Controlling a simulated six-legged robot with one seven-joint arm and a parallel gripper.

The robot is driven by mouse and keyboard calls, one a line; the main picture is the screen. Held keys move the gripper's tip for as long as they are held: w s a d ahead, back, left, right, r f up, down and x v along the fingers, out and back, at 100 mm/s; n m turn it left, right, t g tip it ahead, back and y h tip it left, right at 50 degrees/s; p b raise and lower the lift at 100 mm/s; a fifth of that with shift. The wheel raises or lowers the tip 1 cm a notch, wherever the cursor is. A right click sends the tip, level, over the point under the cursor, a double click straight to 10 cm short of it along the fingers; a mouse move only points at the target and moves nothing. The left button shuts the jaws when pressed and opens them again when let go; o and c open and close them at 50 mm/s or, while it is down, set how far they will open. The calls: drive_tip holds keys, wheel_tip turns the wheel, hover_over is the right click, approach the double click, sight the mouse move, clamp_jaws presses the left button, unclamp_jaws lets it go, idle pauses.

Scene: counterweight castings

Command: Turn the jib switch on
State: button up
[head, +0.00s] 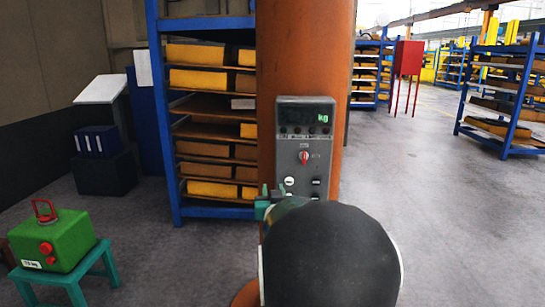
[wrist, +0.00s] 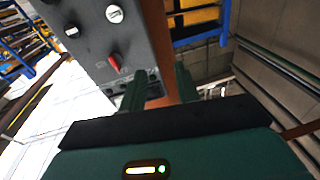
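A grey control panel (head: 305,130) is mounted on the orange column (head: 305,50), with a lit green "kg" display at its top. A red rotary switch (head: 304,157) sits mid-panel; several smaller controls (head: 289,181) sit below it. The labels are too small to read, so I cannot tell which is the jib switch. My green gripper (head: 272,193) is at the panel's lower left, partly hidden by my dark arm link. In the wrist view, the panel appears upside down with the red switch (wrist: 115,62); my gripper's fingers (wrist: 160,88) are apart and empty, beside the panel.
A blue shelf rack (head: 178,120) with yellow and brown bins stands behind the column. A green weight (head: 52,240) with a red handle sits on a teal stool (head: 75,281) at left. Open floor (head: 445,220) lies to the right.

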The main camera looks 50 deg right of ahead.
sight(304, 155)
drive_tip(key=s+d+m+h, duration=0.1)
drive_tip(key=s+d+h, duration=0.35)
drive_tip(key=d, duration=0.45)
drive_tip(key=x, duration=1.3)
drive_tip(key=shift+s, duration=0.1)
clamp_jaws()
